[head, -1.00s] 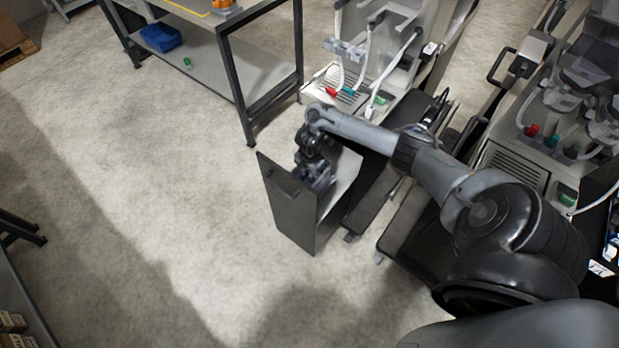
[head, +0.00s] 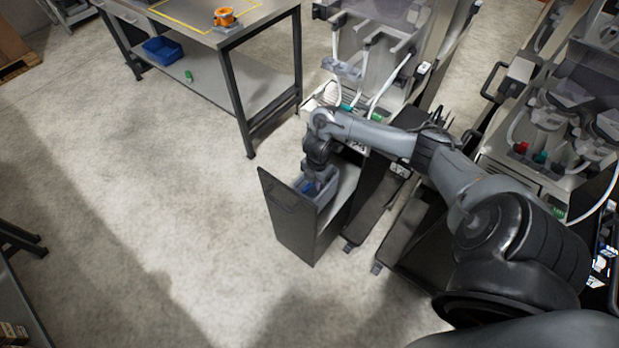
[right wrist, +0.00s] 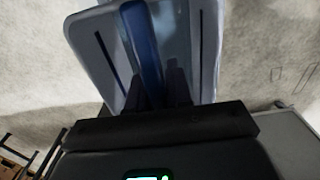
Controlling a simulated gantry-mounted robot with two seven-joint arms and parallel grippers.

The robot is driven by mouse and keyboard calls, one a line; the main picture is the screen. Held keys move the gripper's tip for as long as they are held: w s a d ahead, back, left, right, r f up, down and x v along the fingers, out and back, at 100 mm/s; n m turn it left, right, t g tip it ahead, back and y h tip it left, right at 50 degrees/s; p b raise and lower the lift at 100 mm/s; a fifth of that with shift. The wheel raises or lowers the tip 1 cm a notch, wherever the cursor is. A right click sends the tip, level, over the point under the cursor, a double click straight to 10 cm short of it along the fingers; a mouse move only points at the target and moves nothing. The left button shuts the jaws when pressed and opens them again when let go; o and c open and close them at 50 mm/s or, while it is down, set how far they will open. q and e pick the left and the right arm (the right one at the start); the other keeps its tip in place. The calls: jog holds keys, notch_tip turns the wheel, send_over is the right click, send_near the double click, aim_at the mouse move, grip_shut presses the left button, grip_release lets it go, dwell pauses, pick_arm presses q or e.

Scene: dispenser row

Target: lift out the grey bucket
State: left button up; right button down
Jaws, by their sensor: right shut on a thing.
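The grey bucket (head: 327,193) sits inside the open pull-out drawer (head: 292,215), behind its dark front panel, partly hidden by my right wrist. My right gripper (head: 311,188) points down into the bucket at the side near the panel. In the right wrist view the bucket (right wrist: 95,48) fills the upper middle, and my right gripper (right wrist: 162,88) is shut on it. A blue bar (right wrist: 143,45) runs along the bucket in front of the fingers. The exact contact is dark and hard to see. My left gripper is out of view.
Dispenser machines (head: 368,60) with hoses stand behind the drawer and to the right. A metal table (head: 235,35) with a blue bin (head: 162,50) on its lower shelf stands at the back left. The floor (head: 150,180) left of the drawer is clear.

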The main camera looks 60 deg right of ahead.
jog(key=s+a+p, duration=0.2)
jog(key=s, duration=1.2)
jog(key=shift+s+p, duration=0.15)
jog(key=shift+p, duration=0.2)
jog(key=shift+s+a, duration=0.1)
jog(key=shift+r, duration=0.1)
jog(key=shift+r, duration=0.1)
notch_tip(320, 180, up, 5)
jog(key=p, duration=0.5)
jog(key=shift+p, duration=0.35)
